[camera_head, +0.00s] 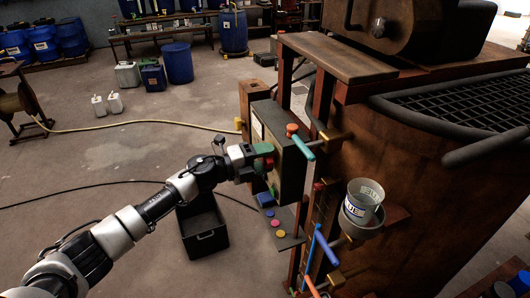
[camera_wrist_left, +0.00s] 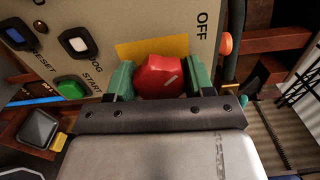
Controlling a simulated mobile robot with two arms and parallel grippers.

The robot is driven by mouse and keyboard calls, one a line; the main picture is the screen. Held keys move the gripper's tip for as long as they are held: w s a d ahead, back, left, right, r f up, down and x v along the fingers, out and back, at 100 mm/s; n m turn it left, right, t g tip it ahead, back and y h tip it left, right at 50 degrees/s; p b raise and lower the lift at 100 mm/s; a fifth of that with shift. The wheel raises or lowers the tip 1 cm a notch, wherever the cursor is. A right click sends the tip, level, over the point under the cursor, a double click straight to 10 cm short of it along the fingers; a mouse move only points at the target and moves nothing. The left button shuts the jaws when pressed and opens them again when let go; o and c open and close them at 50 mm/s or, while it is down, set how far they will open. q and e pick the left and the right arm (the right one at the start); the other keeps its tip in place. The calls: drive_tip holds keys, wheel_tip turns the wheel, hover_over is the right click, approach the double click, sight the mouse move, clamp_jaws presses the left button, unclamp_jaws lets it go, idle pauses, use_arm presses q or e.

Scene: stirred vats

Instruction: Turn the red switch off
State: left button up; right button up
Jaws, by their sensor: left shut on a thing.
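The red switch (camera_wrist_left: 158,77) is a red knob with a short white mark, on a yellow plate (camera_wrist_left: 150,48) on a beige panel (camera_wrist_left: 100,15). The word OFF is printed to its upper right in the left wrist view. My left gripper (camera_wrist_left: 159,82) has green fingers, one on each side of the knob, and is shut on it. In the head view, my left gripper (camera_head: 264,156) reaches the face of the dark control box (camera_head: 289,165), and its fingers mostly hide the switch. My right gripper is not in view.
Blue, white and green push buttons (camera_wrist_left: 70,88) sit left of the switch. Below the box is a shelf with coloured buttons (camera_head: 283,235). A bucket (camera_head: 363,202) stands on a holder at right. A black crate (camera_head: 203,238) lies on the floor. Open floor extends left.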

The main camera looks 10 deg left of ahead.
use_arm(q)
drive_tip(key=shift+n, duration=0.5)
drive_tip(key=o, duration=0.9)
drive_tip(key=b+v, duration=0.3)
drive_tip(key=v, duration=0.7)
drive_tip(key=shift+s+a+b, duration=0.25)
drive_tip(key=shift+a+b, duration=0.05)
drive_tip(key=shift+a, duration=0.05)
